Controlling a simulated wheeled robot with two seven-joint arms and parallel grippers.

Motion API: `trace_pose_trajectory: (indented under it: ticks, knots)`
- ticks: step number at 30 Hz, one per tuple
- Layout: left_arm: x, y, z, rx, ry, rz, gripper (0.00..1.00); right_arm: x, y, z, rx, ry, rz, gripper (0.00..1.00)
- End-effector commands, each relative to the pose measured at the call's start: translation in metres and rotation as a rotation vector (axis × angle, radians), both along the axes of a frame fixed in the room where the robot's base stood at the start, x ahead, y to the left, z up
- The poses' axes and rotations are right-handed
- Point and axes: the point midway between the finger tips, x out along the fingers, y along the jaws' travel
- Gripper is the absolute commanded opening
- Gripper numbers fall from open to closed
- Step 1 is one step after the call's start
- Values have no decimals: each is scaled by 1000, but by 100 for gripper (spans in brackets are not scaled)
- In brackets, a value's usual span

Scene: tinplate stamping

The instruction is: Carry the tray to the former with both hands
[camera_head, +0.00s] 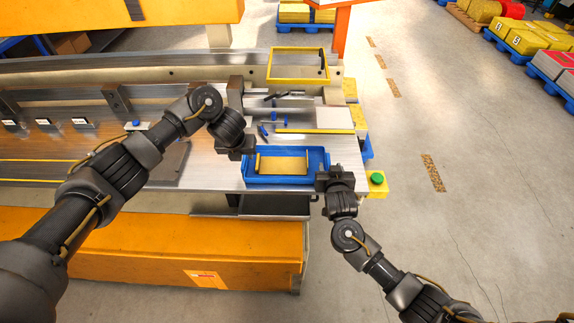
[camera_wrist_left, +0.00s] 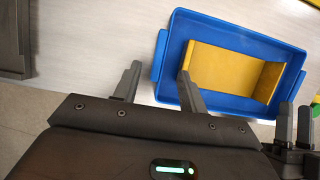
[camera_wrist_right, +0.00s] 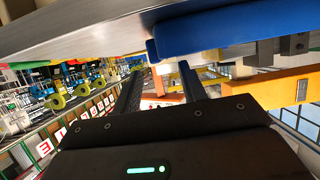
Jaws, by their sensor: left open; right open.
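A blue tray (camera_head: 285,181) sits on the metal worktop near its front right edge, with a bent yellow piece (camera_head: 282,165) in it. The tray also shows in the left wrist view (camera_wrist_left: 172,80) and the right wrist view (camera_wrist_right: 220,32). My left gripper (camera_head: 246,153) is open at the tray's left end; in its wrist view the tray's handle lies ahead of the gap between the fingers (camera_wrist_left: 160,82). My right gripper (camera_head: 330,177) is open at the tray's right end, low beside the worktop edge, its fingers (camera_wrist_right: 160,78) near the other handle. I cannot tell which machine is the former.
A yellow rectangular frame (camera_head: 298,80) stands behind the tray, with a pale plate (camera_head: 334,118) and small blue-handled tools (camera_head: 264,131) between. A yellow box with a green button (camera_head: 377,181) is right of my right gripper. Open floor (camera_head: 450,200) lies to the right.

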Motion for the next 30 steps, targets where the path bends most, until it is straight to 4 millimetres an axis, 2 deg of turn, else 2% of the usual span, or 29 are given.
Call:
trace_pose_trajectory:
  ticks: [3, 10, 15, 24, 30]
  knots:
    - [7, 0, -20, 1, 5, 4, 42, 20, -1, -8, -3, 0, -1, 42]
    - [18, 0, -46, 1, 4, 3, 42, 45, -1, -19, -1, 1, -1, 42]
    - [21, 0, -52, 1, 1, 1, 42, 52, 0, -22, 0, 1, 1, 42]
    - [22, 0, -53, 1, 0, -1, 42, 52, -1, -22, 1, 1, 1, 42]
    - [22, 0, -53, 1, 0, -1, 16, 52, -1, -22, 0, 1, 0, 16]
